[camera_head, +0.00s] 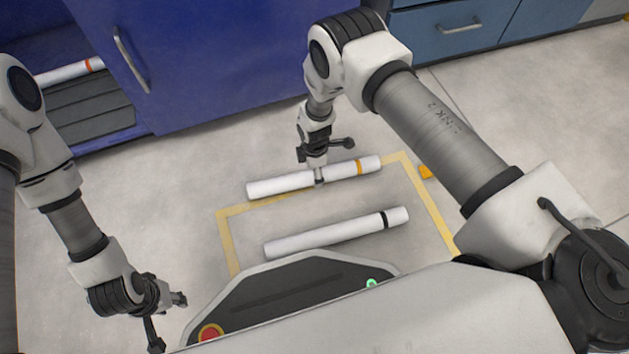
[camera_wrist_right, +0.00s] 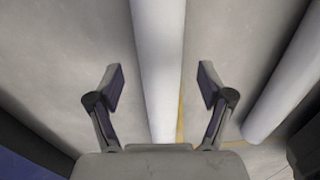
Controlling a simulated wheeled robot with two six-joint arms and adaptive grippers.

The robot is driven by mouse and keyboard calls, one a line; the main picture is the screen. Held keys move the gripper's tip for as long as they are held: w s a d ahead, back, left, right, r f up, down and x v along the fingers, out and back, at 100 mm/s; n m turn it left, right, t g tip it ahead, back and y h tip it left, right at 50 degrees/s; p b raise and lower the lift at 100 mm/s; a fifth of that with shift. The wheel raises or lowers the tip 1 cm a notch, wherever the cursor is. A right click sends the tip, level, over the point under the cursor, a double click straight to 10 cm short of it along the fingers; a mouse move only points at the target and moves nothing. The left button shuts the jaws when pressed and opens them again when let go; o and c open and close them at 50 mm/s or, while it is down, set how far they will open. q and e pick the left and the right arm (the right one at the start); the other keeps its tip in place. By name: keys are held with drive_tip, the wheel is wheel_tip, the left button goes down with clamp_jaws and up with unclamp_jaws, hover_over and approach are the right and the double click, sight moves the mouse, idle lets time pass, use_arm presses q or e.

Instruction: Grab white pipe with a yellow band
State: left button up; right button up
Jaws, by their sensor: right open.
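A white pipe with a yellow-orange band (camera_head: 275,187) lies on the floor along the far side of a yellow taped outline. The band is near its right end. My right gripper (camera_head: 319,172) is above the pipe's middle, left of the band. In the right wrist view its open fingers (camera_wrist_right: 161,80) are on either side of a white pipe (camera_wrist_right: 158,50), with gaps on both sides; no band shows there. My left gripper (camera_head: 168,322) is open and empty at the lower left, away from the pipes.
A white pipe with a black band (camera_head: 325,235) lies nearer, inside the yellow tape (camera_head: 226,240). Another pipe with an orange band (camera_head: 70,73) is in the open blue cabinet (camera_head: 215,65) at the left.

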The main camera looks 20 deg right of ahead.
wheel_tip(320, 180, down, 3)
drive_tip(key=shift+r+b, duration=0.1)
drive_tip(key=shift+b, duration=0.3)
drive_tip(key=shift+r, duration=0.15)
drive_tip(key=c, duration=1.5)
drive_tip(key=shift+o, duration=0.2)
drive_tip(key=shift+r+p, duration=0.15)
drive_tip(key=shift+p, duration=0.15)
